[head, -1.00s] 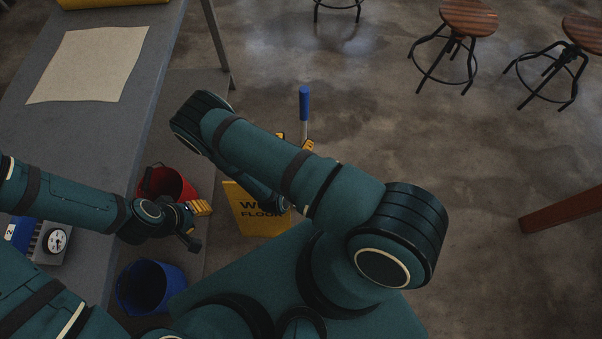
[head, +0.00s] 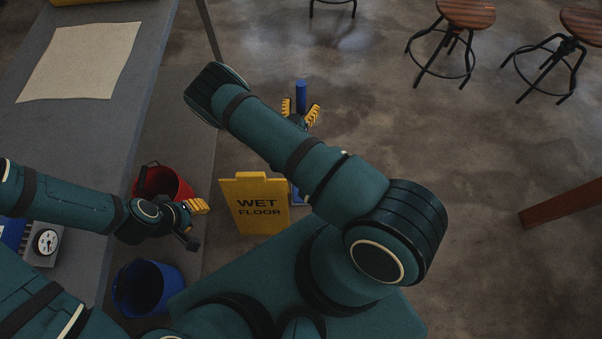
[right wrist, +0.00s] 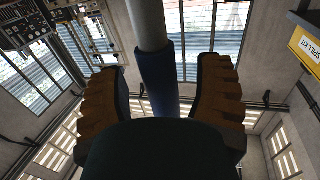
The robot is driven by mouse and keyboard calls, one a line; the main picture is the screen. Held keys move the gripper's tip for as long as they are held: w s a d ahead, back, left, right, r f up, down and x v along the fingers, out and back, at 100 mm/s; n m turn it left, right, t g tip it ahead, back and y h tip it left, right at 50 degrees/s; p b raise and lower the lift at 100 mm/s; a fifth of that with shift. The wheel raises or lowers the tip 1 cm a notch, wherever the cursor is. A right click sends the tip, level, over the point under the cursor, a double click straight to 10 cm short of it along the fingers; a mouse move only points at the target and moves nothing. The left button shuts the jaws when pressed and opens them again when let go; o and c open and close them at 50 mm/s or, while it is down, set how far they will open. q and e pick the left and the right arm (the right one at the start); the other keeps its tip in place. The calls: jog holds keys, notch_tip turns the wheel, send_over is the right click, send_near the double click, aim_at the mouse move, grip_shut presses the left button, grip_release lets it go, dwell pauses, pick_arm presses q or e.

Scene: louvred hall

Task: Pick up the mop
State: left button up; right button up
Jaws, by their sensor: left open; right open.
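The mop shows as an upright blue handle end (head: 301,94) beyond my right forearm in the head view. In the right wrist view, the mop's grey pole and blue grip (right wrist: 157,75) run between the two spread fingers, with gaps at both sides. My left gripper (head: 197,222) is open and empty, near the red bucket.
A yellow wet floor sign (head: 256,222) stands left of my right arm. A red bucket (head: 160,183) and a blue bucket (head: 148,290) stand beside the grey table (head: 60,125). Stools (head: 465,14) stand at the back right. The floor (head: 430,150) between is clear.

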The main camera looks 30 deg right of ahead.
grip_shut()
jog(key=shift+r, duration=0.1)
jog(key=shift+r, duration=0.1)
